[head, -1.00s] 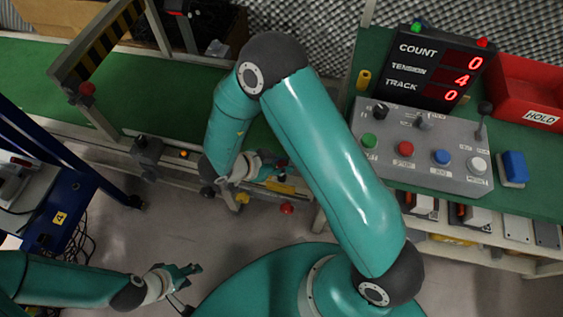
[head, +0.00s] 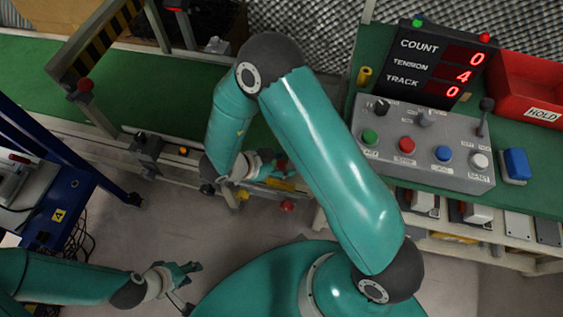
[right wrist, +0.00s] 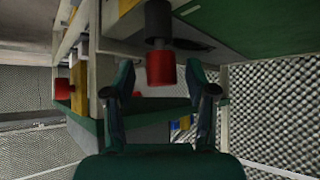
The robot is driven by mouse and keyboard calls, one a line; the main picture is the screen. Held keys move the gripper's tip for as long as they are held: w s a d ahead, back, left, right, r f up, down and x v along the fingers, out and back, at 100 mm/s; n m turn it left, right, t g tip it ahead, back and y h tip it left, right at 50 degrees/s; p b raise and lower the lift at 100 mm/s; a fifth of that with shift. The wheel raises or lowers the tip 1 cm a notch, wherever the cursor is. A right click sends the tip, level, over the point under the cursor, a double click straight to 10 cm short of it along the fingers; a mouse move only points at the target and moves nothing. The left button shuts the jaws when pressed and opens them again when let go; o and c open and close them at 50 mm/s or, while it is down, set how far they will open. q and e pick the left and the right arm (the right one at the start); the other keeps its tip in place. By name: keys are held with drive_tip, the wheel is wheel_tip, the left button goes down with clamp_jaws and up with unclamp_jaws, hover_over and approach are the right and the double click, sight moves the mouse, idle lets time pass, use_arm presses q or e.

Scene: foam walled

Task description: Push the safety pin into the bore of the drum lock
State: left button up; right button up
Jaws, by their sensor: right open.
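In the right wrist view, a red cylindrical head with a dark collar (right wrist: 161,67) points down between the fingers of my right gripper (right wrist: 163,95). It looks like the safety pin, but I cannot be sure. The fingers are apart, one on each side, and not closed on it.
A second red knob (right wrist: 63,88) is at the left in the right wrist view. A red ball (head: 287,206) sits below the conveyor frame. The control panel (head: 422,150) and red HOLD bin (head: 525,90) are at the right. A blue cart (head: 62,205) stands at the left.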

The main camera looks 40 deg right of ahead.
drive_tip(key=v, duration=1.2)
drive_tip(key=shift+f, duration=0.1)
